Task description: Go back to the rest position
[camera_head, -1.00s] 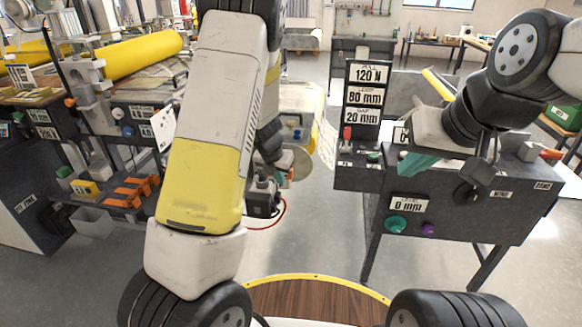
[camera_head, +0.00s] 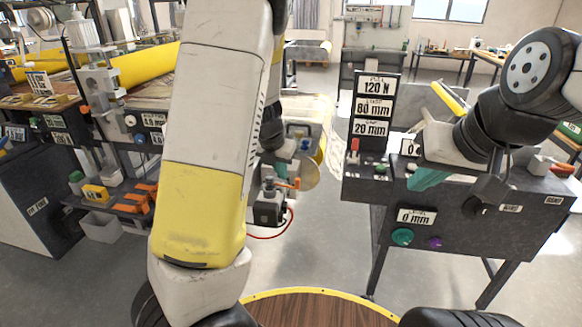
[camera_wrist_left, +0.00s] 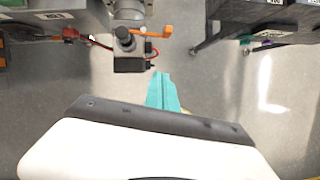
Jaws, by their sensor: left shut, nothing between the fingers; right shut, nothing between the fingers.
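My left arm rises through the middle of the head view and hides most of my left gripper; a teal part of that gripper (camera_head: 282,172) shows just right of the arm. In the left wrist view its teal fingers (camera_wrist_left: 162,93) are shut together with nothing between them, above bare grey floor. My right gripper (camera_head: 428,178) has teal fingers, shut and empty, in front of the dark control console (camera_head: 455,220) at the right. The fingers overlap the console's top in the picture; I cannot tell how far apart they are.
A sign panel (camera_head: 373,108) reading 120 N, 80 mm and 20 mm stands on the console. A black device with an orange lever (camera_head: 268,208) is close to my left gripper. A machine with a yellow roll (camera_head: 145,66) stands at the left.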

